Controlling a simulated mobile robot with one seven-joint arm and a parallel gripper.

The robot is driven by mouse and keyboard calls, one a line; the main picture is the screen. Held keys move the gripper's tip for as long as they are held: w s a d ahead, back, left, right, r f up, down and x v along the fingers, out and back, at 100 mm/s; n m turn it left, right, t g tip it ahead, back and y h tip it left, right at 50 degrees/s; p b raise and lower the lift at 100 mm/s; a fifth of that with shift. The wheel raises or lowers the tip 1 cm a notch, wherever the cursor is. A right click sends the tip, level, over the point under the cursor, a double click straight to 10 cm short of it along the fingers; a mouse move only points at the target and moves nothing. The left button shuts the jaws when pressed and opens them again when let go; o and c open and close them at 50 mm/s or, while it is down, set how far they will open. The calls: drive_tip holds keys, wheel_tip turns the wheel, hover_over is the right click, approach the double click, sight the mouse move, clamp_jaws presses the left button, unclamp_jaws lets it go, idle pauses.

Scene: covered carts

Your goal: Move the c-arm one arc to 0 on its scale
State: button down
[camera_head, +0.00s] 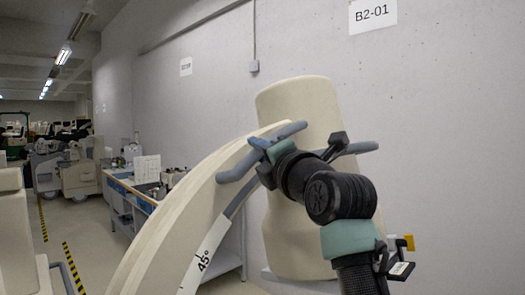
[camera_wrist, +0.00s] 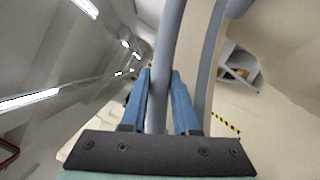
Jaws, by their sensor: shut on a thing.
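The c-arm's cream arc (camera_head: 165,225) curves up from the bottom to the large cream housing (camera_head: 298,105). A white scale strip (camera_head: 205,255) on the arc's side shows a tick and "45°"; the 0 mark is not in view. A grey bar handle (camera_head: 236,168) is fixed at the arc's upper end. My gripper (camera_head: 257,143) is shut on this handle. In the wrist view the handle (camera_wrist: 165,45) runs between the two blue fingers of my gripper (camera_wrist: 159,78). My wrist hides part of the arc and housing.
A blue-framed workbench (camera_head: 130,190) with several items stands along the wall at the left. Another cream machine (camera_head: 15,240) is at the left edge. Yellow-black floor tape (camera_head: 72,268) marks an open aisle. A "B2-01" sign (camera_head: 372,15) hangs on the wall.

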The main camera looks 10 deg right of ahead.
drive_tip(key=c, duration=1)
unclamp_jaws()
drive_tip(key=shift+w+r, duration=0.1)
drive_tip(key=o, duration=0.3)
drive_tip(key=shift+w, duration=0.35)
drive_tip(key=shift+s, duration=0.3)
drive_tip(key=shift+s+d+f+b, duration=0.2)
drive_tip(key=shift+s+b, duration=0.15)
drive_tip(key=shift+s, duration=0.1)
drive_tip(key=shift+b+v, duration=2.05)
drive_tip(key=shift+v, duration=3.85)
drive_tip(key=shift+o, duration=0.4)
drive_tip(key=shift+a, duration=0.15)
